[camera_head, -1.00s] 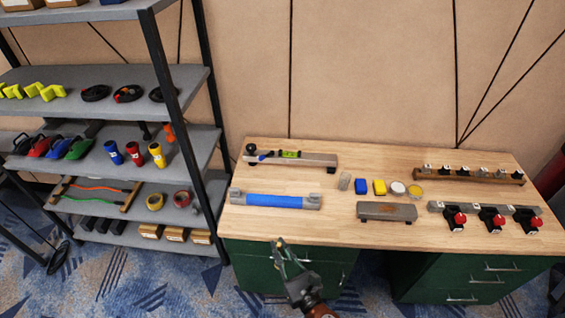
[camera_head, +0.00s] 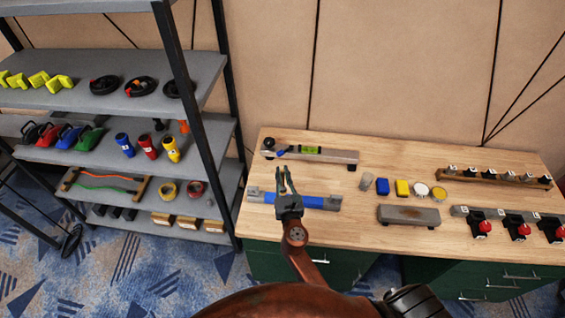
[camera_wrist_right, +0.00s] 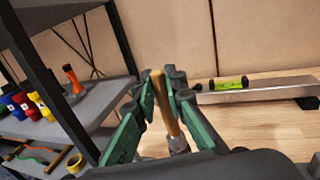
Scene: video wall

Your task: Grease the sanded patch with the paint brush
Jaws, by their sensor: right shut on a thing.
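My right gripper (camera_head: 286,176) is over the workbench, above the blue pipe (camera_head: 314,202) with grey ends. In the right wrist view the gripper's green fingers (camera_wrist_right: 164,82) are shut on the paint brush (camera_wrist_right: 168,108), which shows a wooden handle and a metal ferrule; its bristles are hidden. The brush is too small to make out in the head view. A grey raised plate (camera_head: 409,215) lies on the bench to the right; I cannot tell where the sanded patch is. A white tin (camera_head: 421,189) and a yellow tin (camera_head: 438,194) stand behind it. My left gripper is not in view.
A rail with a green level (camera_head: 306,150) lies at the bench's back left. Blue (camera_head: 382,186) and yellow (camera_head: 402,187) blocks stand mid-bench. Red-knobbed switches (camera_head: 485,226) line the right. A loaded shelf rack (camera_head: 205,130) stands close on the left.

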